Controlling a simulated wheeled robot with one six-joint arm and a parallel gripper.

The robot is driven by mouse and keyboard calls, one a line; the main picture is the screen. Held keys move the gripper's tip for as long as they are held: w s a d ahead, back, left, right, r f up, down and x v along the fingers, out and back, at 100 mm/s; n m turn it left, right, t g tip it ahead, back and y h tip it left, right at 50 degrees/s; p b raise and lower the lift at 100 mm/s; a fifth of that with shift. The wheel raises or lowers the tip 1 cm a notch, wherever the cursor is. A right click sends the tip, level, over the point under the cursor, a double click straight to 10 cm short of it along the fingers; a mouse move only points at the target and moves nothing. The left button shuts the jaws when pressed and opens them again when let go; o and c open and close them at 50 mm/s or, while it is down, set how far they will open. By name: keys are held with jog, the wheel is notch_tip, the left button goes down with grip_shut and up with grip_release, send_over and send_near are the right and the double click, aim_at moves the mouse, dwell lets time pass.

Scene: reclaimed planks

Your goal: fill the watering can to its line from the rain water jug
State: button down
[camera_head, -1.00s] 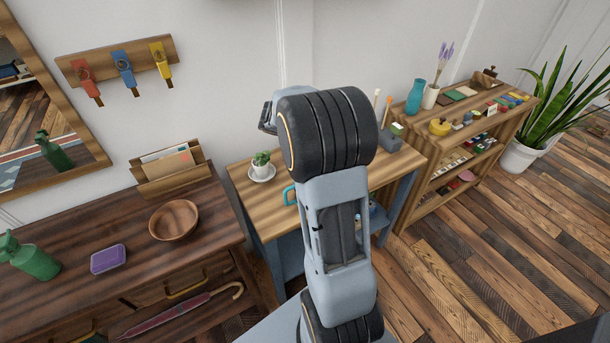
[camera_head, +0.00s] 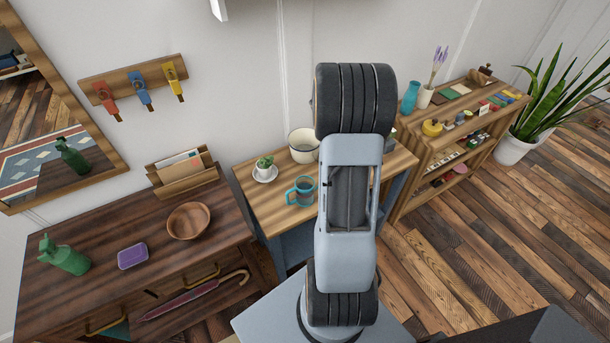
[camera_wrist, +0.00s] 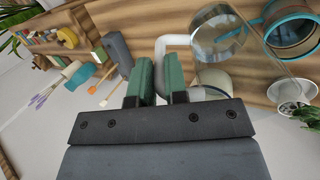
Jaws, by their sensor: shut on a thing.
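My gripper (camera_wrist: 160,75) has green fingers, shut on the pale handle (camera_wrist: 178,41) of a clear jug (camera_wrist: 255,62). The jug's body lies to the right of the fingers in the wrist view; its water level cannot be made out. In the head view my arm hides the gripper and jug. A clear vessel with teal rim and handle (camera_head: 302,191), apparently the watering can, stands on the light wooden table (camera_head: 260,205). It also shows at the top right of the wrist view (camera_wrist: 292,28), apart from my fingers. Its fill line cannot be made out.
A cream pot (camera_head: 304,146) and a small potted plant (camera_head: 264,168) stand behind the teal vessel. A dark dresser at left holds a green bottle (camera_head: 66,258), purple box (camera_head: 132,256) and wooden bowl (camera_head: 188,221). A filled shelf (camera_head: 450,140) stands at right.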

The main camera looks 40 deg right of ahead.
jog(key=shift+s+d+r+y+p, duration=0.3)
jog(key=shift+d+y+p, duration=0.25)
jog(key=shift+p, duration=0.65)
jog(key=shift+s+d+f+t+y+p, duration=0.15)
jog(key=shift+d+f+t+y+p, duration=0.2)
jog(key=shift+d+f+y+p, duration=0.25)
jog(key=shift+s+d+f+t+y+p, duration=0.2)
jog(key=shift+d+f+t+y+p, duration=0.15)
jog(key=shift+f+y+p, duration=0.35)
jog(key=shift+s+d+f+t+y+p, duration=0.15)
jog(key=shift+d+f+t+y+p, duration=0.15)
jog(key=shift+d+f+y+p, duration=0.35)
jog(key=shift+a+f, duration=0.1)
jog(key=shift+f, duration=0.15)
